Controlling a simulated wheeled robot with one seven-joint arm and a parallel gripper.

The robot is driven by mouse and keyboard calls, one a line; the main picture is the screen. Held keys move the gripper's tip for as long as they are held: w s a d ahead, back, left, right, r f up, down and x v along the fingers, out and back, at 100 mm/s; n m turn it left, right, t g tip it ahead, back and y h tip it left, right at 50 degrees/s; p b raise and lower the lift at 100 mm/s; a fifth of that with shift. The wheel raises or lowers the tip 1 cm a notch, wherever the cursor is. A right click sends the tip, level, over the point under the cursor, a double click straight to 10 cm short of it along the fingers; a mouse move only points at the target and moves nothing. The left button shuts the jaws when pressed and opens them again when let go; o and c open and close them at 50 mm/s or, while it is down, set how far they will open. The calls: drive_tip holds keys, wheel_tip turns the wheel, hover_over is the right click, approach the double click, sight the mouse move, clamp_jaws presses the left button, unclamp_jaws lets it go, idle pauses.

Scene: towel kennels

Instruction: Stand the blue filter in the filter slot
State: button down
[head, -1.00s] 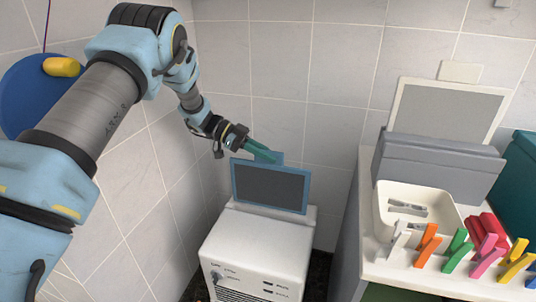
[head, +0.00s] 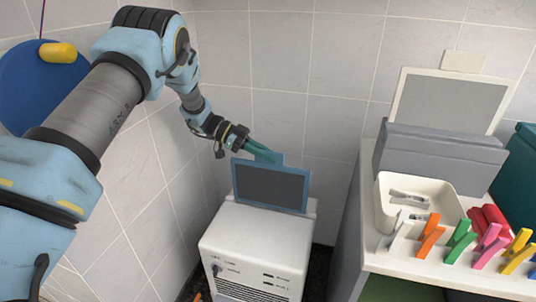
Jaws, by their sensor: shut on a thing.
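The blue filter (head: 270,187) is a flat panel with a blue frame, a dark grey middle and a small blue tab on its top edge. It stands about upright over the top of the white machine (head: 255,243), near its back. My gripper (head: 264,152) is shut on the tab from the upper left, with its green fingers around it. The filter's lower edge is at the machine's top; the slot itself is hidden behind the filter, so I cannot tell how deep it sits.
On the right counter, a grey holder (head: 440,160) holds a white-framed panel (head: 447,102). A white tray (head: 383,207) with grey pegs and a row of coloured pegs (head: 460,243) stand in front. A teal box (head: 518,170) is at the far right. Tiled walls lie behind and left.

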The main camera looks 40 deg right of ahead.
drive_tip(key=shift+f+b, duration=0.35)
drive_tip(key=shift+f, duration=0.75)
drive_tip(key=shift+f+b, duration=1.95)
drive_tip(key=shift+f, duration=2.05)
